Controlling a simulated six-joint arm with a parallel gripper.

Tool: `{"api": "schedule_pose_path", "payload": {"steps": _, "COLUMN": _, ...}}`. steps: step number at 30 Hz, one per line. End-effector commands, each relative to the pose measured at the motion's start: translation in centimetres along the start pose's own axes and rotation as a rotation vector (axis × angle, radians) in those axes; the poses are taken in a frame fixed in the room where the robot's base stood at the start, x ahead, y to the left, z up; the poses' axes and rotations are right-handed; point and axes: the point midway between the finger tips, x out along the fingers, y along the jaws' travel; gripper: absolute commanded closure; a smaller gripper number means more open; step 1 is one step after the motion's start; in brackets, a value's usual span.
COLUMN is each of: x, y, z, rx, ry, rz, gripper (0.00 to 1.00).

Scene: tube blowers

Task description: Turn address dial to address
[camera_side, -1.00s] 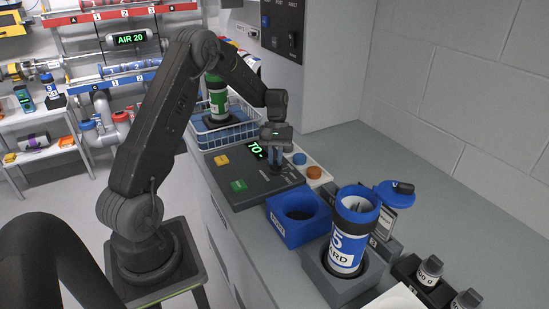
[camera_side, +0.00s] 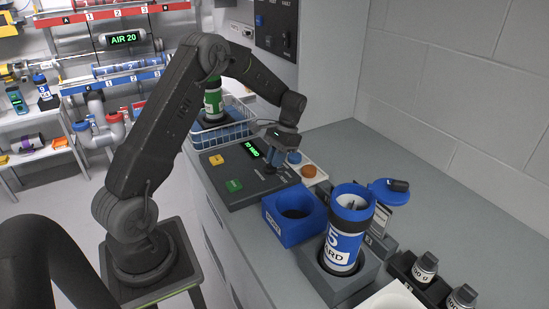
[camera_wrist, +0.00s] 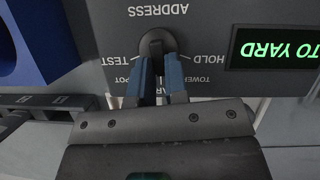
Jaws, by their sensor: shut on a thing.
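The address dial (camera_wrist: 156,42) is a dark round knob on the grey control panel, under the word ADDRESS, which appears upside down in the wrist view. Labels TEST, HOLD, TOWER and a partly covered one ending in "POT" surround it. My gripper (camera_wrist: 160,75) has its two blue fingers shut on the dial. In the side view my gripper (camera_side: 270,172) reaches down to the panel (camera_side: 215,195) and hides the dial. The green display (camera_wrist: 280,48) reads "TO YARD", upside down in the wrist view.
A blue square holder (camera_side: 296,216) stands in front of the panel. A carrier with a blue open lid (camera_side: 345,235) stands upright in a grey socket. A wire basket (camera_side: 215,132) with a green carrier is behind the panel. Yellow (camera_side: 217,160) and green (camera_side: 234,185) buttons sit left.

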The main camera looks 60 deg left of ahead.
Motion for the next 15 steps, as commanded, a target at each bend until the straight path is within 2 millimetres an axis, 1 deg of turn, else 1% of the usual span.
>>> {"api": "schedule_pose_path", "payload": {"steps": 6, "x": -0.11, "y": 0.21, "z": -0.02, "rx": 0.082, "ry": 0.003, "rz": -0.035, "gripper": 1.00}}
{"api": "schedule_pose_path", "payload": {"steps": 15, "x": -0.09, "y": 0.25, "z": -0.01, "rx": 0.119, "ry": 0.003, "rz": -0.051, "gripper": 1.00}}
